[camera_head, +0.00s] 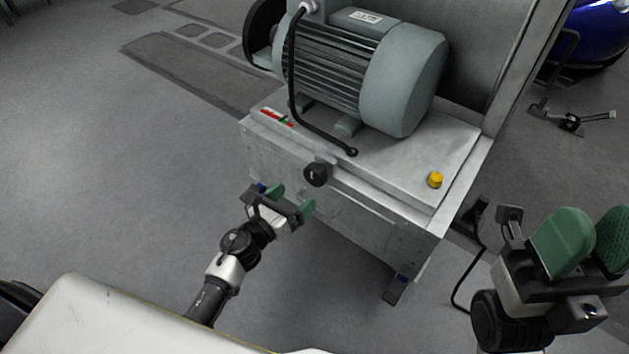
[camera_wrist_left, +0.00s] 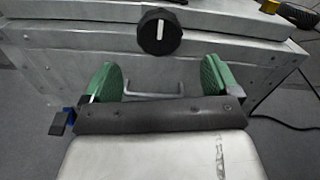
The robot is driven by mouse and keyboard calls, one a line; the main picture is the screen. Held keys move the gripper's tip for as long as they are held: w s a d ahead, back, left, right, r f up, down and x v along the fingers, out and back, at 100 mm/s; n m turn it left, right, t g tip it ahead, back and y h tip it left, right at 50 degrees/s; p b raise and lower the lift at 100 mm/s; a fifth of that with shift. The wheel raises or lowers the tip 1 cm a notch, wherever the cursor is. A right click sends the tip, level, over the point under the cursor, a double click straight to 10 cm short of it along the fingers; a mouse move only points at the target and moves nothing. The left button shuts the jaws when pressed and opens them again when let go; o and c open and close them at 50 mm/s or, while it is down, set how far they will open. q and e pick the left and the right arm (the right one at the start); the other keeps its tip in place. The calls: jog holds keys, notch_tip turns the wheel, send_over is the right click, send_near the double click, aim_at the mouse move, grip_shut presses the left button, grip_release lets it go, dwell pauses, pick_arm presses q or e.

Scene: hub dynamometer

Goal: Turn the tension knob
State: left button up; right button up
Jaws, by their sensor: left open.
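The tension knob (camera_head: 316,174) is a round black knob on the front edge of the grey metal machine. In the left wrist view the knob (camera_wrist_left: 159,32) shows a white mark line pointing straight up. My left gripper (camera_head: 291,198) is open and empty, below and a little left of the knob in the head view. In the left wrist view its green fingertips (camera_wrist_left: 161,82) are spread on either side below the knob, apart from it. My right gripper (camera_head: 588,244) is at the lower right, its green fingers apart with nothing between them, far from the knob.
A grey motor (camera_head: 362,68) with a black cable stands on the machine top (camera_head: 402,162). A yellow button (camera_head: 435,180) is at its right corner. A handle (camera_wrist_left: 153,91) is on the front panel below the knob. The floor left of the machine is clear.

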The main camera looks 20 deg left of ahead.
aim_at(312, 180)
pick_arm(q)
jog(key=b+x, duration=0.1)
jog(key=x, duration=0.7)
jog(key=shift+w+d+f, duration=0.1)
jog(key=shift+w, duration=0.15)
jog(key=c, duration=0.9)
